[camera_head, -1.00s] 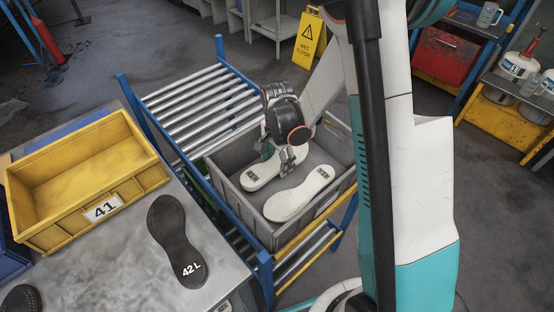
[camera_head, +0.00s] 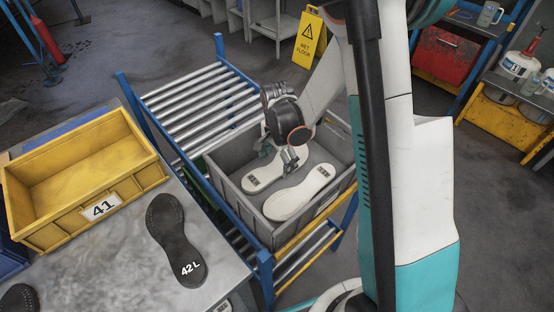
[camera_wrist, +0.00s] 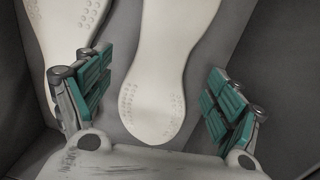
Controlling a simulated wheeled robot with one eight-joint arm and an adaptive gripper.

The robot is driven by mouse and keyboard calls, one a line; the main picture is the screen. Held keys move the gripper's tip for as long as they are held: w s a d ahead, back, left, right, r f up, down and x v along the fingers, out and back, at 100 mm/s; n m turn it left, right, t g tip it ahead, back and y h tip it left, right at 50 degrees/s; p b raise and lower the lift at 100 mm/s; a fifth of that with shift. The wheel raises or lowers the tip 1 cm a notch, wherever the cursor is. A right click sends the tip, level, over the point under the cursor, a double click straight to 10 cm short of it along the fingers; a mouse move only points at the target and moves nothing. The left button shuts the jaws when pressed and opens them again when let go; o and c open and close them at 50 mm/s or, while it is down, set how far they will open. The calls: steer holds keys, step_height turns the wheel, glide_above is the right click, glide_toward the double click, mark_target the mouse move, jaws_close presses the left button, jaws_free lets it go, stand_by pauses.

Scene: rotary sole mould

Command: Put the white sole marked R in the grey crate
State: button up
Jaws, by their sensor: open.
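Two white soles lie side by side, apart, on the floor of the grey crate (camera_head: 237,212). The back-left sole (camera_head: 264,176) is partly hidden under my gripper (camera_head: 279,154). The front-right sole (camera_head: 301,192) lies in full view. Each has a small dark mark near its heel, too small to read. My gripper is inside the crate's outline, above the soles, open. In the wrist view my gripper (camera_wrist: 160,98) has its green-padded fingers apart, one on either side of one white sole (camera_wrist: 158,85); the other sole (camera_wrist: 66,40) shows to the left.
The crate stands on a roller conveyor (camera_head: 190,100) with a blue frame. On the metal table at left are a yellow crate marked 41 (camera_head: 60,222) and a black sole marked 42 L (camera_head: 175,235). A wet-floor sign (camera_head: 308,42) stands behind.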

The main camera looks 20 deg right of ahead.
mark_target(277, 167)
step_height(277, 167, up, 14)
steer(key=f+p, duration=0.1)
steer(key=p, duration=0.4)
steer(key=s+r+n+t, duration=0.7)
steer(key=s+r+n, duration=0.6)
steer(key=s+r, duration=0.4)
steer(key=shift+s+r+n, duration=0.25)
steer(key=shift+s+n, duration=0.05)
steer(key=shift+s, duration=0.4)
